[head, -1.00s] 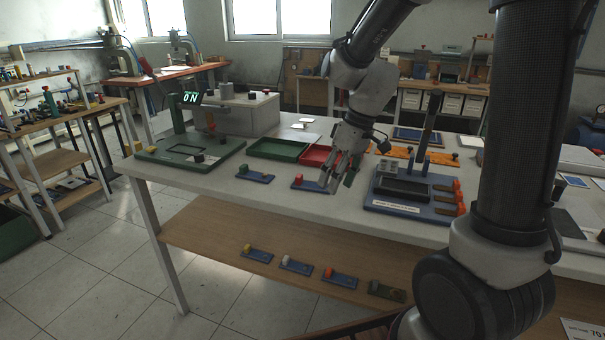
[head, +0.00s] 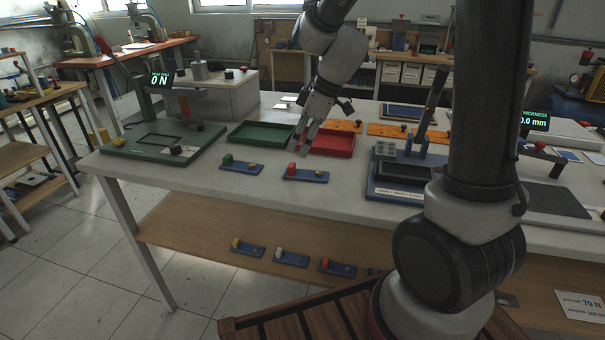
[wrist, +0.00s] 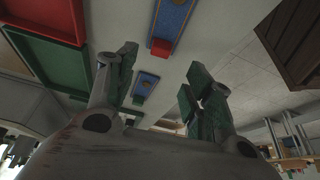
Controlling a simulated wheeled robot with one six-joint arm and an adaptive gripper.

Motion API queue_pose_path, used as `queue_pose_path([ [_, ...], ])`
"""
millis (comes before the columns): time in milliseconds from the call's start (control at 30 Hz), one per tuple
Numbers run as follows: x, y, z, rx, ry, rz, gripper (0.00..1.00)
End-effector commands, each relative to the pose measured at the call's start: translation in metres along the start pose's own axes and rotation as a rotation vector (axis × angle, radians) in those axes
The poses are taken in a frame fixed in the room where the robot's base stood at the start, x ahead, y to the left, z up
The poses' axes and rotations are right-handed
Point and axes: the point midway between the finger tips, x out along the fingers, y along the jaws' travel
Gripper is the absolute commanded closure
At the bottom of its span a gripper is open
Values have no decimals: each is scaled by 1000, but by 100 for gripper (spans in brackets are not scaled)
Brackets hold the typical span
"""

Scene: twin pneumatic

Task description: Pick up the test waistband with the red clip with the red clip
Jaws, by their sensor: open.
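The blue strip with the red clip (head: 306,175) lies on the white table, its red clip at the left end. It also shows in the wrist view (wrist: 173,20), with the red clip at its lower end. My gripper (head: 302,150) is open and empty, just behind and above the red clip in the head view. In the wrist view my gripper's green fingertips (wrist: 162,62) are spread wide, with the strip beyond them. I cannot tell the exact height above the table.
A similar strip with a green clip (head: 240,167) lies to the left. A green tray (head: 262,143) and a red tray (head: 345,146) are behind. A blue fixture (head: 385,187) stands right.

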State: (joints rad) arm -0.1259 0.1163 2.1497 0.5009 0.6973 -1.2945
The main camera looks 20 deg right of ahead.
Motion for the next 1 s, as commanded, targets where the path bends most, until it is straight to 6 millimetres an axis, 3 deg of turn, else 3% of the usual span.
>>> queue_pose_path([
  [500, 70, 1, 4, 0, -2, -2, 48],
  [767, 73, 1, 4, 0, -1, 0, 48],
  [1000, 73, 1, 4, 0, -1, 0, 88],
])
